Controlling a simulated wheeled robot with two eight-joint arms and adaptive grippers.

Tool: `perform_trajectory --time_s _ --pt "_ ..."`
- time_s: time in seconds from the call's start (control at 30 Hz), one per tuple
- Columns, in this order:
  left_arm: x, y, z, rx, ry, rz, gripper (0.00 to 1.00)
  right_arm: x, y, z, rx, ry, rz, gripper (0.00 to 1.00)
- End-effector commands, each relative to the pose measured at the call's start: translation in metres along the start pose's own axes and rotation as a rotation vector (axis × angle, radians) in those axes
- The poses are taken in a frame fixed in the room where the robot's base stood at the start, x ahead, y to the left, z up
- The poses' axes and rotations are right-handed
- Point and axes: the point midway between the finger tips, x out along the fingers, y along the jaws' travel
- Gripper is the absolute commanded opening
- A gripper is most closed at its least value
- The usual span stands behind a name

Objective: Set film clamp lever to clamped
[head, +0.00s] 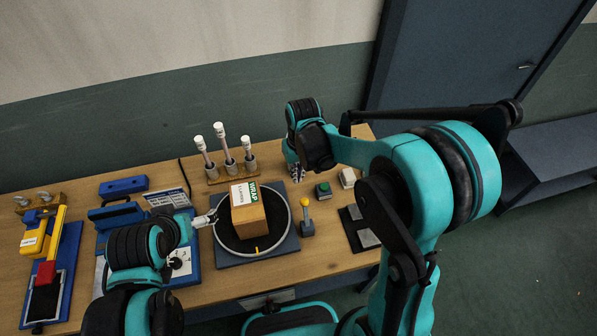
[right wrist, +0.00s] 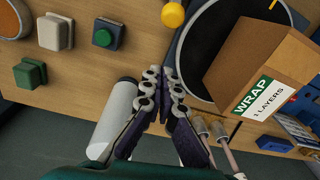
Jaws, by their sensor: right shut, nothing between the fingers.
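A lever with a yellow ball knob (head: 305,202) stands on a small grey base, right of the turntable (head: 228,257); I take it for the film clamp lever. Its knob (right wrist: 173,14) also shows at the top of the right wrist view, its base out of frame. My right gripper (head: 297,174) is shut and empty behind the lever, apart from it; its closed fingertips (right wrist: 163,76) show in the wrist view. A cardboard box (head: 248,211) labelled WRAP sits on the turntable. My left gripper (head: 213,217) is by the turntable's left edge; its jaws are too small to read.
A green button (head: 323,189) and a pale switch box (head: 347,178) stand right of the lever. A rack (head: 232,172) with several white-topped tools is behind the turntable. A white cylinder (right wrist: 115,118) is close beside my right fingers. A yellow and red tool (head: 42,245) lies far left.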

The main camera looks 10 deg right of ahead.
Motion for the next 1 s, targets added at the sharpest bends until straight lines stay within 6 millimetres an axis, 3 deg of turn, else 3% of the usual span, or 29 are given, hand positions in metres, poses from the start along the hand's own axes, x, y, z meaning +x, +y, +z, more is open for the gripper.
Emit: perform_trajectory --time_s 0.03,0.23,0.5,1.0 --pt "0.004 0.000 0.003 0.000 0.000 0.000 0.97 0.015 0.000 -0.001 0.000 0.000 0.000 0.00" --pt "0.012 0.000 0.008 0.000 0.000 0.000 0.97 0.056 0.000 0.000 -0.001 0.000 0.000 0.00" --pt "0.009 0.000 0.006 0.000 0.000 0.000 0.97 0.038 0.000 0.034 0.000 0.000 0.000 0.00" --pt "0.009 0.000 0.006 0.000 0.000 0.000 0.97 0.036 0.000 0.037 0.000 0.004 0.001 0.00"
